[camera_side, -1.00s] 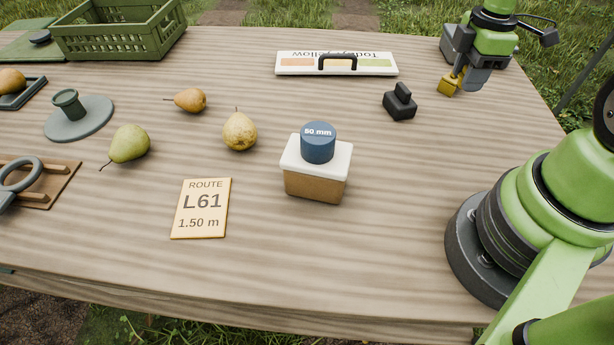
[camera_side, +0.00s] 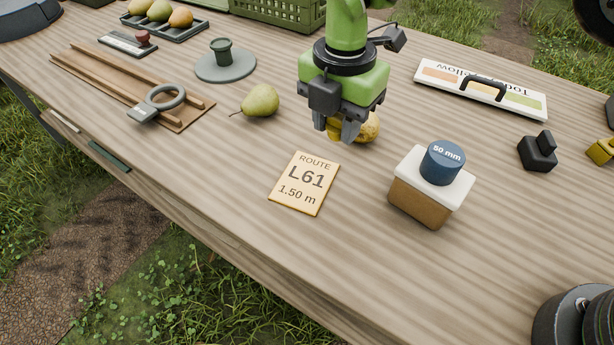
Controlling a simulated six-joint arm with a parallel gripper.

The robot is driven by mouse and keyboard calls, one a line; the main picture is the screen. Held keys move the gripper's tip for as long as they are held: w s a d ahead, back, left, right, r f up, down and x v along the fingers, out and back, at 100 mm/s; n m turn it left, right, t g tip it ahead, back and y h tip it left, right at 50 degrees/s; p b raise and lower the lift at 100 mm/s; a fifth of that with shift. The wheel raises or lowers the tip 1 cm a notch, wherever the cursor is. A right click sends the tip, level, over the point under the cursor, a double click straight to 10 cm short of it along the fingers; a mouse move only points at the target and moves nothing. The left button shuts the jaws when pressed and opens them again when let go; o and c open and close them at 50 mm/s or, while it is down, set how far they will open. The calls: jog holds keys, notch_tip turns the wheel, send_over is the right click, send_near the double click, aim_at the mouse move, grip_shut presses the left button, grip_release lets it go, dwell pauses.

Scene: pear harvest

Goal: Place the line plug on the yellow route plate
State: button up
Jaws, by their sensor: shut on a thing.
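My gripper (camera_side: 337,133) hangs over the table, pointing down, just behind the route plate. Its jaws are shut on a small yellow piece, which I take to be the line plug (camera_side: 333,127); the fingers hide most of it. The route plate (camera_side: 303,184) is a flat, pale yellow card reading "ROUTE L61 1.50 m". It lies flat and bare, in front of and a little left of my gripper. A second yellow piece (camera_side: 602,151) sits at the right edge, partly cut off.
A yellow pear (camera_side: 368,128) lies close behind my gripper, a green pear (camera_side: 262,101) to its left. A brown block with a white top (camera_side: 430,190) carries a blue "50 mm" cylinder (camera_side: 442,162). A black piece (camera_side: 538,152) and a sign board (camera_side: 525,101) stand right.

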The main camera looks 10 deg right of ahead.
aim_at(321, 188)
jog(key=shift+n, duration=0.3)
jog(key=f, duration=0.3)
jog(key=a+f, duration=0.1)
jog(key=f, duration=0.2)
jog(key=s+a+f, duration=0.1)
jog(key=f, duration=0.3)
jog(key=shift+s, duration=0.1)
jog(key=o, duration=0.9)
jog(key=shift+f, duration=0.1)
